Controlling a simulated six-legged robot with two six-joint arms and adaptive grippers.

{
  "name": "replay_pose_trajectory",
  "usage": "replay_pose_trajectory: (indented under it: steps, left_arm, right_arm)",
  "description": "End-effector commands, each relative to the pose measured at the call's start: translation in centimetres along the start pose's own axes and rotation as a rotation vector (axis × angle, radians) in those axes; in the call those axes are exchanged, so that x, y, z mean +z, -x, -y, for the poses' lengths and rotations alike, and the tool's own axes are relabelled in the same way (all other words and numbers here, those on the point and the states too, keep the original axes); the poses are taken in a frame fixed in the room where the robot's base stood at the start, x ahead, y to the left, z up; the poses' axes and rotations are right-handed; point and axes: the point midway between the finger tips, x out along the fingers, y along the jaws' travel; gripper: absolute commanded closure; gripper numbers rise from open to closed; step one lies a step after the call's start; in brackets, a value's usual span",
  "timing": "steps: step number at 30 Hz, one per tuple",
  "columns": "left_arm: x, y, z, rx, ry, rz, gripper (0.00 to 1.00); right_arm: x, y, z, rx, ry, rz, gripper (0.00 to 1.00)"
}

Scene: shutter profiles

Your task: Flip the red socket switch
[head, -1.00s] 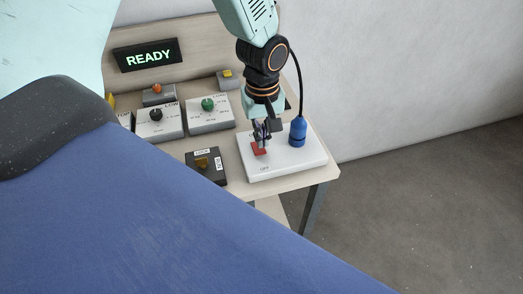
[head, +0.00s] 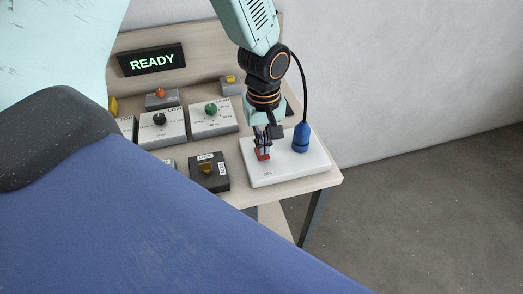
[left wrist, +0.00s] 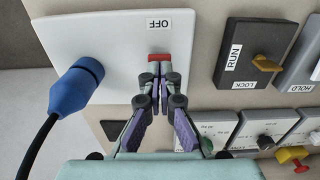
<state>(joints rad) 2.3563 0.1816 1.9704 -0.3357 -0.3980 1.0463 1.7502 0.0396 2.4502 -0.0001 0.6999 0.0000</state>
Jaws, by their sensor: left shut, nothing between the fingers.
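The red socket switch (head: 263,156) sits on a white socket panel (head: 292,171) at the right end of the desk. It also shows in the left wrist view (left wrist: 158,57), beside the OFF label (left wrist: 159,23). My left gripper (head: 262,148) points down at the switch, shut and empty. In the left wrist view its fingertips (left wrist: 160,72) are close together right at the edge of the red switch. I cannot tell whether they touch it. The fingers hide part of the switch in the head view. My right gripper is not in view.
A blue plug (head: 301,137) with a black cable stands in the panel beside the gripper. A dark LOCK/RUN box (head: 209,181) is left of the panel. Several knob boxes and a READY display (head: 152,60) are further back. Floor is clear to the right.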

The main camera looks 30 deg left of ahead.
Motion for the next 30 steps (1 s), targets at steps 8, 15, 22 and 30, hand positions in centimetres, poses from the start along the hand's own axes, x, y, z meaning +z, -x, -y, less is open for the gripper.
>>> replay_pose_trajectory:
  steps: [8,15,22,30]
  left_arm:
    - [-0.01,0.0,-0.01,0.0,0.0,0.0,1.0]
    - [0.0,-0.05,0.0,0.0,0.0,0.0,1.0]
    - [-0.01,-0.35,-0.01,0.0,0.0,0.0,1.0]
    - [-0.01,-0.69,-0.01,0.0,0.0,0.0,1.0]
  right_arm:
    - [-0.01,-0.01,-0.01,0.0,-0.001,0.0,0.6]
    - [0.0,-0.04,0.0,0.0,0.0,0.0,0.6]
    - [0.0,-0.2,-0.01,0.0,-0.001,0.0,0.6]
    - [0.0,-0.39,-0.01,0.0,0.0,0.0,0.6]
